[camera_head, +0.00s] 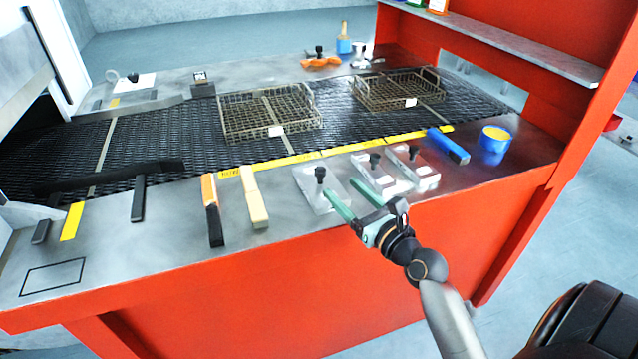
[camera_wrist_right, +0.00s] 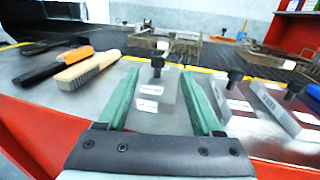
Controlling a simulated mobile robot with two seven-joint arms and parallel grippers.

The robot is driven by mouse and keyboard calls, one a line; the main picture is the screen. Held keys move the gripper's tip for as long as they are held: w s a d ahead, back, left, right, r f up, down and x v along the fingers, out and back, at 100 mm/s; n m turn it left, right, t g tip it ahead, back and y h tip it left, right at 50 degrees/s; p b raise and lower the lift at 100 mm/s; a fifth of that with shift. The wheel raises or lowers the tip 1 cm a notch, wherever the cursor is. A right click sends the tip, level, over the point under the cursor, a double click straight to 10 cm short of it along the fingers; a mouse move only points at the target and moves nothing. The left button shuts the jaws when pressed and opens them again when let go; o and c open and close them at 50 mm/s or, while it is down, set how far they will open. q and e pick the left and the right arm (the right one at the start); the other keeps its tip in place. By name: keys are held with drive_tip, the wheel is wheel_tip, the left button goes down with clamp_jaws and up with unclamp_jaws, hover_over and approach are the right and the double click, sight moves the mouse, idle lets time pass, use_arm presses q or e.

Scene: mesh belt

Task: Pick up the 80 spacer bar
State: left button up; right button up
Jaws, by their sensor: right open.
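Three pale metal pieces with black knobs stand along the front ledge: a left one (camera_head: 308,186), a middle one (camera_head: 364,172) and a right one (camera_head: 424,170). I cannot read which is marked 80. My right gripper (camera_head: 342,188) is open and empty, its green fingers pointing at the left piece. In the right wrist view, the left piece (camera_wrist_right: 155,98) with two small white labels appears between the fingers (camera_wrist_right: 160,80). The middle piece (camera_wrist_right: 233,104) and right piece (camera_wrist_right: 281,112) are to the right of the fingers. My left gripper is not in view.
An orange-and-black brush (camera_head: 212,210) and a cream brush (camera_head: 253,197) lie left of the pieces. A blue-handled item (camera_head: 447,146) and blue-and-yellow roll (camera_head: 495,140) are to the right. Wire baskets (camera_head: 268,112) sit on the black mesh belt (camera_head: 180,140) behind a yellow strip.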

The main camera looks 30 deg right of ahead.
sight(324, 173)
drive_tip(key=w, duration=0.9)
drive_tip(key=shift+w+f, duration=0.2)
drive_tip(key=shift+f, duration=0.1)
clamp_jaws()
idle(1.0)
drive_tip(key=shift+r, duration=0.1)
